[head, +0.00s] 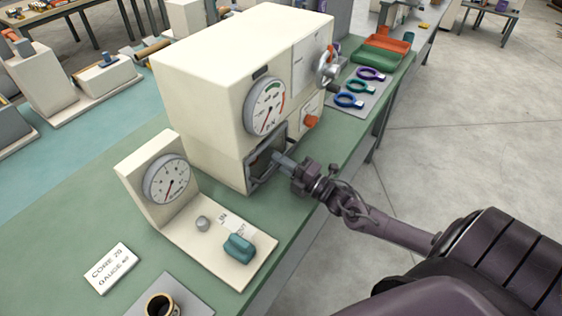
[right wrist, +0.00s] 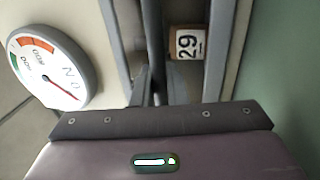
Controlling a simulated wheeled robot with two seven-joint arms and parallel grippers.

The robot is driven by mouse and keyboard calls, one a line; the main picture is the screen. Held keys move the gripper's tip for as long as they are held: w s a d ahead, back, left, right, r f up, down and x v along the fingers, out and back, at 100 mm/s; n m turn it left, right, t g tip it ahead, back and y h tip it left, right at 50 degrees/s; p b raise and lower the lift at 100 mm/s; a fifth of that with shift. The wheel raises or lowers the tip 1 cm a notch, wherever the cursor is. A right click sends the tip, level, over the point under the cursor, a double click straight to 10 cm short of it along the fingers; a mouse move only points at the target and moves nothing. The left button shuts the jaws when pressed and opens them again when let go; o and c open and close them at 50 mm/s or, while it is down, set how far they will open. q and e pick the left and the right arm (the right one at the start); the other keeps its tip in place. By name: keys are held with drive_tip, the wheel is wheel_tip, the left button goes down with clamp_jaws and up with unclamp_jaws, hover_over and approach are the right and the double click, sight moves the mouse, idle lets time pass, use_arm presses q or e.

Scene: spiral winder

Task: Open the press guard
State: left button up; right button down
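The press is a cream box (head: 225,75) on the green bench, with a round gauge (head: 265,107) on its front. Its guard, a dark grey frame (head: 251,181), surrounds an opening low on the front. My right gripper (head: 279,160) is at the right part of this frame, its fingers close together. In the right wrist view, the fingers (right wrist: 150,92) are at the lower end of a dark upright bar (right wrist: 155,45). My left gripper is not in view.
A cream stand with a dial (head: 167,179) and a teal knob (head: 239,248) is left of my right gripper. Ring-ended tools (head: 350,100) and orange and green trays (head: 386,44) are farther back. Open floor lies right.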

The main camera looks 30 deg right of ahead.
drive_tip(key=shift+s, duration=0.1)
drive_tip(key=shift+s+d, duration=0.15)
drive_tip(key=shift+s, duration=0.05)
drive_tip(key=r+p+v, duration=0.1)
drive_tip(key=p+v, duration=0.2)
drive_tip(key=v, duration=0.4)
drive_tip(key=r+p+v, duration=0.1)
drive_tip(key=p+v, duration=0.2)
drive_tip(key=v, duration=0.4)
drive_tip(key=shift+s+d+r, duration=0.2)
drive_tip(key=shift+s+r, duration=0.05)
drive_tip(key=shift+s, duration=0.3)
drive_tip(key=c, duration=1.5)
unclamp_jaws()
drive_tip(key=shift+c, duration=0.2)
